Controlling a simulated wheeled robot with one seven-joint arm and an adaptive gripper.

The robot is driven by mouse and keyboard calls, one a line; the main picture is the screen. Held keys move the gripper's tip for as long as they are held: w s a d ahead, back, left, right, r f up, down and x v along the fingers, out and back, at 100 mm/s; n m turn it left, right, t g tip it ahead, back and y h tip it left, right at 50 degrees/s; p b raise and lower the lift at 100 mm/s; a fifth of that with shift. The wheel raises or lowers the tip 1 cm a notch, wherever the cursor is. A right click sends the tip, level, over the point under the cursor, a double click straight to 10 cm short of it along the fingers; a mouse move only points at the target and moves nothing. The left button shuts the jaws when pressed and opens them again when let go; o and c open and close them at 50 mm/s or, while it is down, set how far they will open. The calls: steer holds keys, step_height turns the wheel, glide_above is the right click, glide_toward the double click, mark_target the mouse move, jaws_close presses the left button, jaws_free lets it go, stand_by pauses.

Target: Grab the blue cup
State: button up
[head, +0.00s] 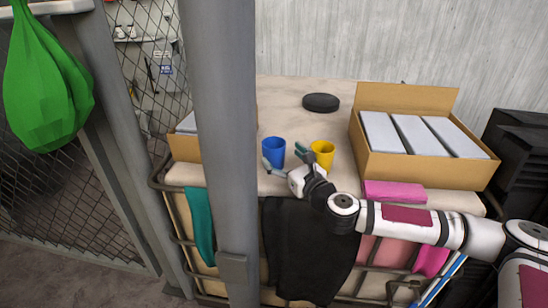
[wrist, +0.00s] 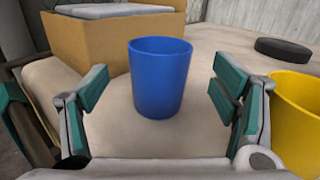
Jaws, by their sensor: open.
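The blue cup (head: 274,152) stands upright on the beige table top, left of a yellow cup (head: 323,153). My gripper (head: 284,158) is just in front of the blue cup, fingers apart. In the wrist view the blue cup (wrist: 160,76) stands ahead, centred in the gap between the two open green-padded fingers (wrist: 158,90). The cup looks empty of any grip, and neither finger appears to touch it. The yellow cup (wrist: 296,112) is at the right, just outside the right finger.
A cardboard box with grey-white panels (head: 420,167) is at the back right. Another cardboard box (head: 184,146) is at the left, partly behind a grey post (head: 222,100). A black disc (head: 321,102) lies behind the cups. Cloths hang at the front edge.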

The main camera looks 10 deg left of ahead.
mark_target(268, 143)
steer(key=shift+b+x, duration=0.35)
steer(key=shift+x, duration=2.45)
steer(key=shift+f, duration=0.1)
steer(key=c, duration=1.1)
